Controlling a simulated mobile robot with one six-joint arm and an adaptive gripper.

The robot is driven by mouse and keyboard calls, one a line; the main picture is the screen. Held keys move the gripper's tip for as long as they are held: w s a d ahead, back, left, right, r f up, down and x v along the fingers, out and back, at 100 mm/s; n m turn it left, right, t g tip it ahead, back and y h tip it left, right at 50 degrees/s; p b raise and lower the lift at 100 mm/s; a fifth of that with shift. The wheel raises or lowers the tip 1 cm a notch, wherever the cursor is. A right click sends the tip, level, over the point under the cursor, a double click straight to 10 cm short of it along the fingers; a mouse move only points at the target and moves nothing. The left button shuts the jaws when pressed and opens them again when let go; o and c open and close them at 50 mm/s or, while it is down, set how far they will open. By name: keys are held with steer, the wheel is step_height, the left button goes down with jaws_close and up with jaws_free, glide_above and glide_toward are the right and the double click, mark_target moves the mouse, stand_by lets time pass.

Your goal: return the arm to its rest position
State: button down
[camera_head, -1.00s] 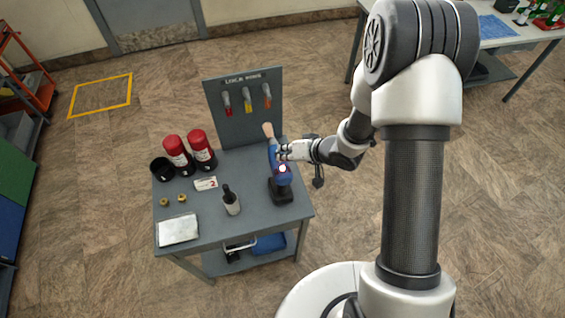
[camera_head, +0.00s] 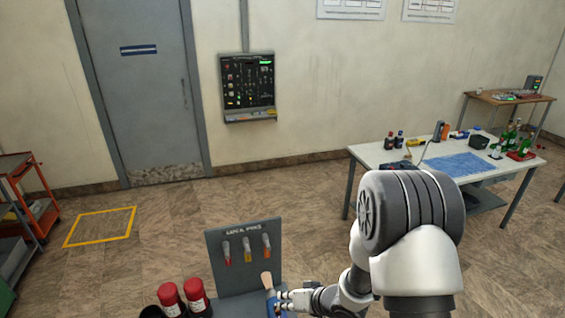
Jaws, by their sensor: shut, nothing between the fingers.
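My arm (camera_head: 413,245) rises at the lower right and bends down to the left. My gripper (camera_head: 284,298) is at the bottom middle, beside a blue tool with a tan upper end (camera_head: 267,279). The gripper is shut and empty. From this angle I cannot tell whether it touches the tool. The lower part of the tool is cut off by the bottom edge.
A grey cart's upright lock-pins board (camera_head: 243,267) stands left of my gripper, with red bottles (camera_head: 197,296) beside it. A white table (camera_head: 375,155) stands behind my arm. A red shelf (camera_head: 45,215) is at far left.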

steer(key=w+d+r+t+h+b, duration=0.2)
steer(key=d+r+h+b, duration=0.4)
steer(key=d, duration=0.3)
steer(key=s+d+r+m+h+b, duration=0.1)
steer(key=s+d+r+h+b, duration=0.1)
steer(key=s+d+r+b, duration=0.3)
steer(key=s+f+g+y+b, duration=0.1)
steer(key=s+f+g+b, duration=0.2)
steer(key=s+b, duration=0.6)
steer(key=s, duration=1.4)
steer(key=shift+s+a+f+b, duration=0.2)
steer(key=shift+s+a+b, duration=0.15)
steer(key=shift+a+b, duration=0.05)
